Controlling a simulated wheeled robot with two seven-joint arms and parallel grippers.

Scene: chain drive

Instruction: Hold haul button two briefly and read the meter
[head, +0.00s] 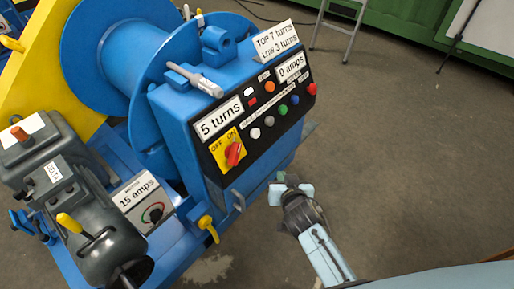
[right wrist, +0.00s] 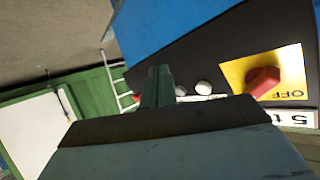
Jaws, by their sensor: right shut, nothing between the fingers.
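The black control panel (head: 262,113) is on the blue winch housing. Its row of buttons runs from a white button (head: 255,133) through a grey one (head: 269,121), a green one (head: 283,110) and a blue one (head: 295,99) to a red one (head: 311,88); their labels are too small to read. The meter (head: 291,67) reads 0 amps and the turns display (head: 222,117) reads 5 turns. My right gripper (head: 281,178) is shut and empty, below and apart from the panel. In the right wrist view its fingers (right wrist: 157,86) show beside two pale buttons (right wrist: 203,87). My left gripper is not in view.
A red rotary switch (head: 233,154) sits on a yellow ON/OFF plate. A sign (head: 277,41) reads TOP 7 turns, LOW 3 turns. A grey motor box (head: 143,200) reads 15 amps. A yellow-handled lever (head: 207,226) sticks out low. The floor (head: 400,150) at right is clear.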

